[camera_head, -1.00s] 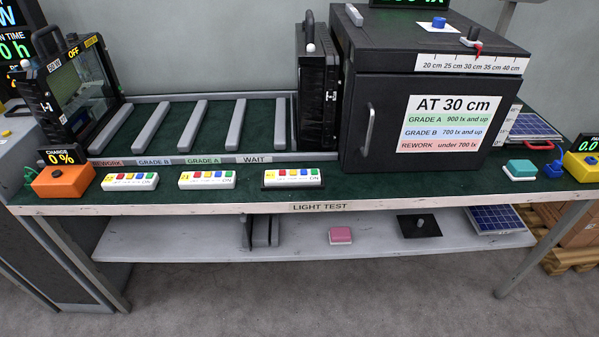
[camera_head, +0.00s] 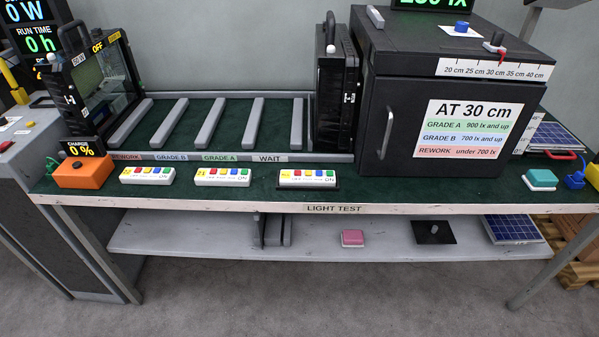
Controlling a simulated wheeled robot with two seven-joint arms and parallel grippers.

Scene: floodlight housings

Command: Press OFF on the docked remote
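Three white remotes with coloured buttons lie in a row along the front of the green bench top: a left one (camera_head: 147,176), a middle one (camera_head: 222,177) and a right one (camera_head: 307,179). The right remote sits in a dark holder, which looks like a dock. The other two show no holder. Small print on the remotes is mostly too small to read; "ON" shows at the right end of some. Neither of my grippers is in view.
A black test box (camera_head: 440,85) stands on the right, with a floodlight housing (camera_head: 337,90) beside it. A slotted rack (camera_head: 257,124) lies behind the remotes. Another floodlight (camera_head: 103,85) marked OFF and an orange charger (camera_head: 83,172) reading 0 % are at left. A teal block (camera_head: 541,178) is at right.

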